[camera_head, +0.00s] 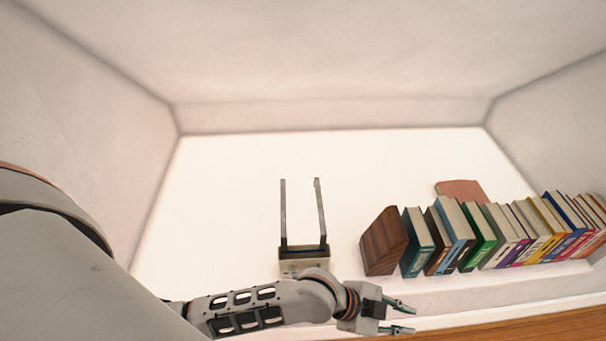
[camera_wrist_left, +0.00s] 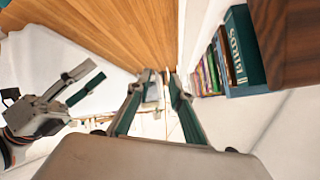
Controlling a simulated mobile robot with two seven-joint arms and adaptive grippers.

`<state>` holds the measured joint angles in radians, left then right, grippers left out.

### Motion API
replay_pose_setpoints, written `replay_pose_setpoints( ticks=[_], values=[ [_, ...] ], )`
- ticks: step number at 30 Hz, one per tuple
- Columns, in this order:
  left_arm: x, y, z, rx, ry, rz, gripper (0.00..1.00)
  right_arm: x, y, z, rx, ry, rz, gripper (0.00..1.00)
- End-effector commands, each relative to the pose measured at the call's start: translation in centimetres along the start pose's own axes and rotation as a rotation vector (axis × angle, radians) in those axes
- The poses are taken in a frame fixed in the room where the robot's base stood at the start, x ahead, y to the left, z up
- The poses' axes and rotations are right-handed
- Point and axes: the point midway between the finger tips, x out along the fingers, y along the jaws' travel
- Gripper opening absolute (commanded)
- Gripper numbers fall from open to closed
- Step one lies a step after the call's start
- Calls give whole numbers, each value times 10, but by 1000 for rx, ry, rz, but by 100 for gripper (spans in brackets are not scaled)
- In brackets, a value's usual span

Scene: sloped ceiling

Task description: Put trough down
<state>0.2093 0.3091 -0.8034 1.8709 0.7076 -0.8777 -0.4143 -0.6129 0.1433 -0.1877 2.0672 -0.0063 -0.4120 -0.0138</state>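I cannot pick out anything that is surely the trough. A small pale box with two upright grey prongs (camera_head: 304,254) stands on the white surface in the head view, behind my left arm; I cannot tell what it is. My left gripper (camera_head: 411,318) is to the right of and in front of it, fingers apart with nothing visible between them. In the left wrist view the left gripper (camera_wrist_left: 159,76) also shows its fingers apart, with only distant, blurred things beyond. My right gripper (camera_wrist_left: 98,71) shows at the left of that view, fingers apart and empty.
A row of books (camera_head: 481,240) with a brown wooden end block (camera_head: 383,242) stands on the white ledge at the right. A reddish flat piece (camera_head: 461,190) lies behind them. A wooden surface (camera_head: 530,326) runs along the front. White surface left of the pronged box is clear.

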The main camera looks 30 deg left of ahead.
Motion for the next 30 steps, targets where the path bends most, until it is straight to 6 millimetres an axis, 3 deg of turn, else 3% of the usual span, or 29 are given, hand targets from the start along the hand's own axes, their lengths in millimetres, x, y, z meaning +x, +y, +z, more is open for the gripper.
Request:
replay_pose_setpoints(
  ticks=[5,8,12,18,23,30],
  values=[
    [-31,-2,45,-273,-7,-192,21,0,0,0,0,0,0,40],
    [-58,-3,82,-400,-33,-307,21,0,0,0,0,0,0,40],
    [-107,7,139,-536,-94,-459,21,0,0,0,0,0,0,40],
    [-167,26,197,-625,-176,-600,21,0,0,0,0,0,0,40],
    [-188,32,213,-640,-203,-641,21,0,0,0,0,0,0,40],
    [-189,32,214,-640,-205,-644,21,0,0,0,1,0,0,40]
  ],
)
